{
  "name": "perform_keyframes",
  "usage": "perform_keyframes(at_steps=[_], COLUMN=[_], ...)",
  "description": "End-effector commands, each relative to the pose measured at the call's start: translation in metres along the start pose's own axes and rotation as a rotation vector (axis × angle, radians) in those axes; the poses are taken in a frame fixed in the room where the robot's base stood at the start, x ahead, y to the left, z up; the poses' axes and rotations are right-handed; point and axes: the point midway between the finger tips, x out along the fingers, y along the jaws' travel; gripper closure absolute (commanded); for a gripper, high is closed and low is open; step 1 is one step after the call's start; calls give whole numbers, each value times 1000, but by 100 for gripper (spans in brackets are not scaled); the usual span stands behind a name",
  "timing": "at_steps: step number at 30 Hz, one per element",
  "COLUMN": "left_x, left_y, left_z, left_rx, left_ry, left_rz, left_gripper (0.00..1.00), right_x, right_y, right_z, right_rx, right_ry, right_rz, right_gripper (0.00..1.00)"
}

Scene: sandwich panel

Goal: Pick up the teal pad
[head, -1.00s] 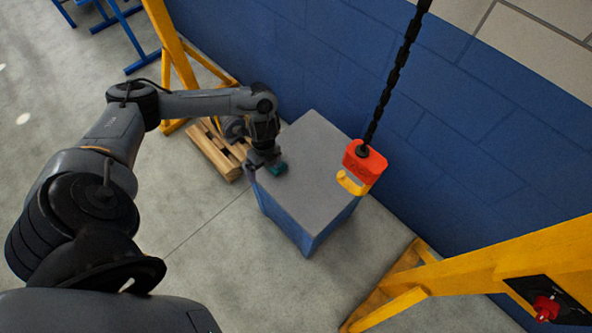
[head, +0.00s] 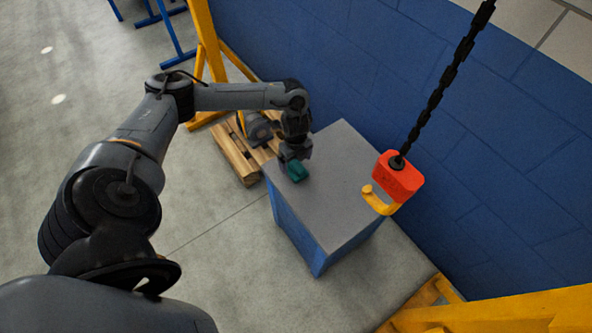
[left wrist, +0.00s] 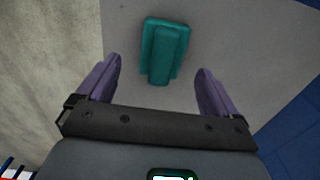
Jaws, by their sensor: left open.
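The teal pad (head: 297,172) lies on the grey top of a blue block-like stand, near its left edge. In the left wrist view the teal pad (left wrist: 163,50) is a flat base with a raised bar along it. My left gripper (head: 291,160) is just above and beside the pad and partly hides it in the head view. In the left wrist view my left gripper (left wrist: 158,72) is open, its two purple fingers apart, with the near end of the pad between the tips. It holds nothing. My right gripper is not in view.
The stand's grey top (head: 345,190) is otherwise bare. A red hoist block (head: 399,177) with a yellow hook hangs on a chain over its right side. A wooden pallet (head: 240,155) and yellow frame stand left, with a blue wall (head: 480,150) behind.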

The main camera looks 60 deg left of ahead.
Motion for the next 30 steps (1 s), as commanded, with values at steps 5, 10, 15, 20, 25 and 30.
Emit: perform_keyframes(at_steps=[5,10,15,20,25,30], left_x=[20,42,50,49,49,49], left_y=[-2,-3,-3,-3,-3,-3], left_z=[1,2,2,2,2,2], left_rx=[1,0,0,1,0,0], left_ry=[1,0,0,0,0,0], left_rz=[1,1,0,0,0,0], left_gripper=[6,6,6,6,28,54], right_x=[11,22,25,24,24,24], right_y=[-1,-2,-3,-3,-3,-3], right_z=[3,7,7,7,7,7], right_rx=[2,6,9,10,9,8], right_ry=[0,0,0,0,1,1], right_rz=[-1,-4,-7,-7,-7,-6], right_gripper=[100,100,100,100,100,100])
